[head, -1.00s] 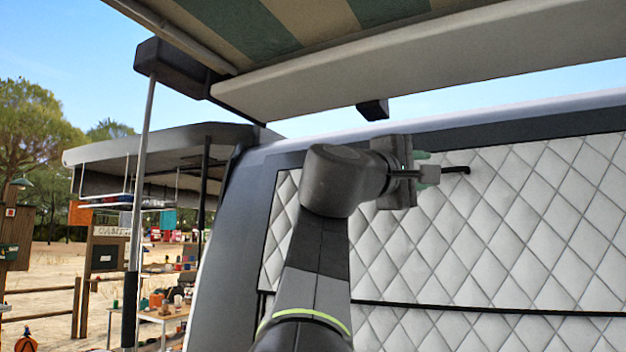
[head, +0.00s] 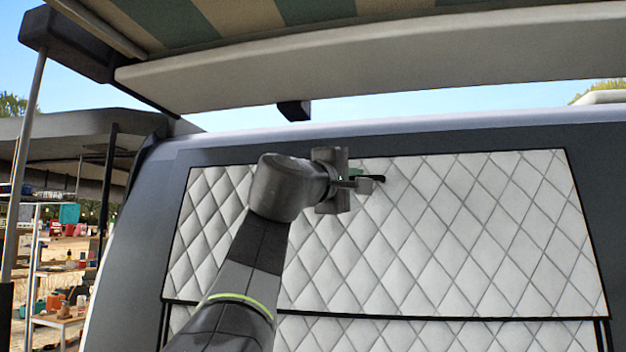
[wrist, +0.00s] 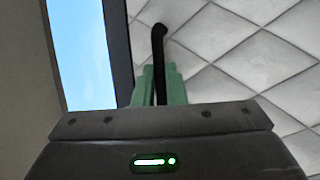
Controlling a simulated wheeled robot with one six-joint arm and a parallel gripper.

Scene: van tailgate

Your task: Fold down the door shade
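The door shade (head: 470,220) is a pale grey quilted panel with dark edging, upright against the van's rear door opening. A dark line runs along its lower edge, with more quilted panel (head: 400,335) below. A bent black handle (head: 379,178) sits near its top edge, left of the middle. My gripper (head: 362,181) is at this handle, in front of the panel. In the wrist view the black handle (wrist: 158,45) rises between my green fingertips (wrist: 159,85), which are close together on both sides of it. Its lower end is hidden between the fingers.
A raised tailgate or awning edge (head: 330,72) with a striped underside hangs overhead. A black bracket (head: 294,110) juts below it. A grey pole (head: 22,170) and shelves with goods (head: 55,240) stand at the left. The space before the panel's right half is clear.

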